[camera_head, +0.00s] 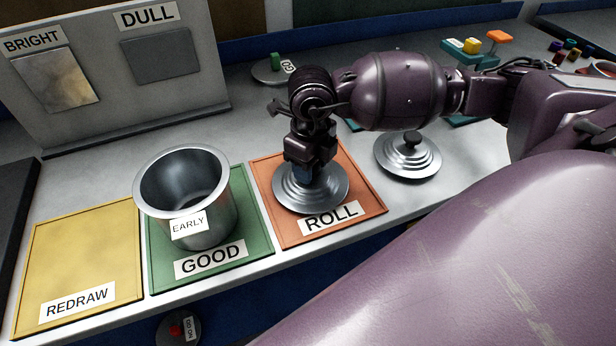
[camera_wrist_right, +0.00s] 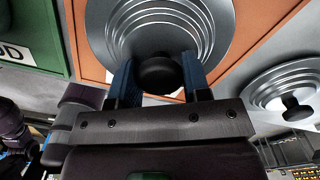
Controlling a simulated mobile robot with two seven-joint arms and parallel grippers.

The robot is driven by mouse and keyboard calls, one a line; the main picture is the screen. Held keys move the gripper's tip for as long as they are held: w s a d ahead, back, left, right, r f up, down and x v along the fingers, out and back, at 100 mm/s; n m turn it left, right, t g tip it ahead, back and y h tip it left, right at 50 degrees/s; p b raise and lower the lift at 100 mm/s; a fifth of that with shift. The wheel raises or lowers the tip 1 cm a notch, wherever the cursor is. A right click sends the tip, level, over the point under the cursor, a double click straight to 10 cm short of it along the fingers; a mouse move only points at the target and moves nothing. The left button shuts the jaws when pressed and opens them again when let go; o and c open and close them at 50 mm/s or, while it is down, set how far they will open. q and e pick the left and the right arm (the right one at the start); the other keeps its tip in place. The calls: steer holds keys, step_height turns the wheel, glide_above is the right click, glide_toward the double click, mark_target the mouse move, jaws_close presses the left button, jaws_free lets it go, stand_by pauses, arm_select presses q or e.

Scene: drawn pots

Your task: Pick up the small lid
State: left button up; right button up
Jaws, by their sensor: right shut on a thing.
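A round stepped metal lid (camera_head: 327,194) is over the orange ROLL mat (camera_head: 362,190); I cannot tell if it touches the mat. My right gripper (camera_head: 308,178) comes down on it from above and hides its knob in the head view. In the right wrist view, the blue fingers of my right gripper (camera_wrist_right: 157,82) are shut on the lid's black knob (camera_wrist_right: 157,74). A second metal lid (camera_head: 408,162) with a black knob lies to the right of the mat, and it also shows in the right wrist view (camera_wrist_right: 275,92). My left gripper is not in view.
A metal pot (camera_head: 222,222) labelled EARLY stands open on the green GOOD mat (camera_head: 250,225). The yellow REDRAW mat (camera_head: 85,250) is empty. A panel (camera_head: 115,80) with BRIGHT and DULL plates stands behind. A grey disc with a green block (camera_head: 275,62) lies at the back.

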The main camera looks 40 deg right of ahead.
steer(key=shift+r, duration=0.25)
steer(key=shift+r+p, duration=0.4)
steer(key=shift+r, duration=0.05)
steer(key=shift+r+p, duration=0.7)
steer(key=shift+r, duration=0.65)
